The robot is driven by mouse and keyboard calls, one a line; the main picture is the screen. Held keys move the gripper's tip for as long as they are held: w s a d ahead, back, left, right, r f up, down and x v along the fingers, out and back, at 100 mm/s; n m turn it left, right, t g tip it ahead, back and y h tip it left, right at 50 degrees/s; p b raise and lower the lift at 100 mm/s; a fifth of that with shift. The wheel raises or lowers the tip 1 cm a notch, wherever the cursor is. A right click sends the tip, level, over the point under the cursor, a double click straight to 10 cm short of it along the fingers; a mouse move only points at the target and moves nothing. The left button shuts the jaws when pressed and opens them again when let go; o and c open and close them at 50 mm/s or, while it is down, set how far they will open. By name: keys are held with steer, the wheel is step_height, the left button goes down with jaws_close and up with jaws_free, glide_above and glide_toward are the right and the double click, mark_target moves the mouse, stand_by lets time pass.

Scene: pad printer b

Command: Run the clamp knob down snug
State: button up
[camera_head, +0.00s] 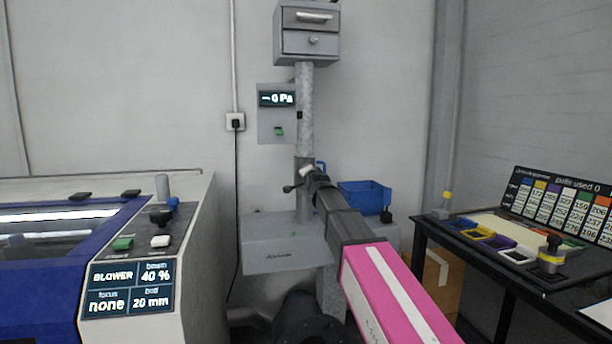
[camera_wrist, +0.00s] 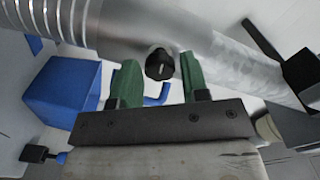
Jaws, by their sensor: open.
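The clamp knob (camera_wrist: 160,64) is small, black and lobed, with a pale line on its face, and sits on the side of the grey metal duct in the wrist view. My gripper (camera_wrist: 157,73) is open, with one green finger on each side of the knob and a visible gap to both. I cannot tell how deep the fingers reach around it. In the head view the duct (camera_head: 304,110) runs up the wall, and my arm reaches to it; the knob and fingertips are not clearly visible there.
A black lever (camera_head: 289,188) sticks out left of the duct. A blue bin (camera_head: 364,197) is at right, and a blue handle (camera_wrist: 157,95) lies close behind the fingers. A blue-and-white machine (camera_head: 185,240) stands left, a black table (camera_head: 520,262) right.

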steer(key=shift+w, duration=0.1)
steer(key=c, duration=0.5)
steer(key=shift+m, duration=0.9)
steer(key=o, duration=0.5)
steer(key=v, duration=0.5)
